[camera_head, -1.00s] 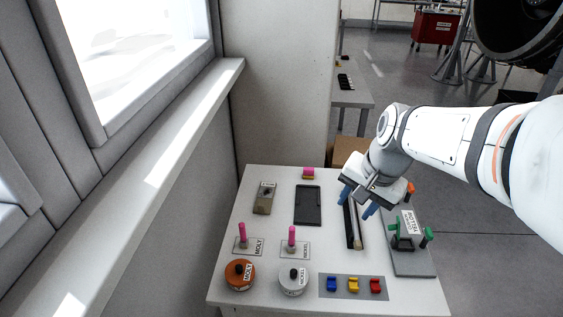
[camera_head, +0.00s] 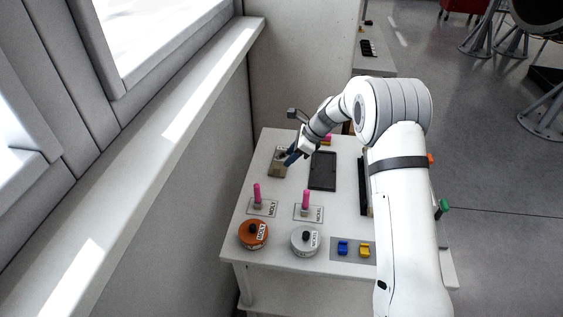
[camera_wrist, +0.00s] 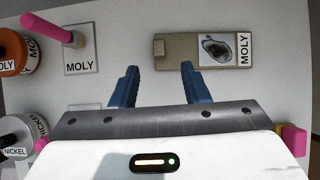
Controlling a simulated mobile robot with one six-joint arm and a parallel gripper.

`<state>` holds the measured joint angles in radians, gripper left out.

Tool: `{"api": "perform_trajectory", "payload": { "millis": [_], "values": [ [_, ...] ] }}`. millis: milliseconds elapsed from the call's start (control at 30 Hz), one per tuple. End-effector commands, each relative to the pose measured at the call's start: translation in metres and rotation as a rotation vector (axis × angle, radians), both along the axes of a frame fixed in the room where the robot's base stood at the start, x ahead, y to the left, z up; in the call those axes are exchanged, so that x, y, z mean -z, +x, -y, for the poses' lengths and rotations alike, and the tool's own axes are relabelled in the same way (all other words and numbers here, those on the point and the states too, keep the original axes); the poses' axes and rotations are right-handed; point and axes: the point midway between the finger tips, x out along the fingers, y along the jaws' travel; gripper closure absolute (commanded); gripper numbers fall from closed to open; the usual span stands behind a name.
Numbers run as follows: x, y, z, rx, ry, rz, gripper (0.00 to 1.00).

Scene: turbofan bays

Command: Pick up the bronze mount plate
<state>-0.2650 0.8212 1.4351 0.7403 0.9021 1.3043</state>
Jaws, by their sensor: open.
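The bronze mount plate (camera_head: 277,170) lies flat near the table's back left. In the wrist view the plate (camera_wrist: 174,50) is a tan rectangle, with a picture of a dark part and a MOLY label on its right portion. My gripper (camera_head: 289,156) is over the back left of the table beside the plate. In the wrist view its two blue fingers (camera_wrist: 158,70) are apart with nothing between them, and their tips point towards the plate's near edge. I cannot tell the height of the tips above the table. My gripper partly hides the plate in the head view.
A black tray (camera_head: 322,171) lies right of the plate. Pink-handled tools on MOLY (camera_head: 262,207) and NICKEL (camera_head: 308,213) cards, an orange jar (camera_head: 253,235) and a grey jar (camera_head: 305,240) stand nearer. Blue and yellow blocks sit at the front. A wall borders the left.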

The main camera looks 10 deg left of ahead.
Motion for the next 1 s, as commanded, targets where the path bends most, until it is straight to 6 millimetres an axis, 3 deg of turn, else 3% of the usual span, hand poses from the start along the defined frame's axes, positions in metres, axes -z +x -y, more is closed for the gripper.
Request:
{"api": "perform_trajectory", "payload": {
  "millis": [533,833,1000],
  "values": [
    [0.058,-0.003,-0.036,-0.002,-0.001,-0.002,0.58],
    [0.063,-0.003,-0.039,-0.002,-0.001,0.0,0.58],
    [0.063,-0.003,-0.039,-0.002,-0.001,0.0,0.72]
  ]
}}
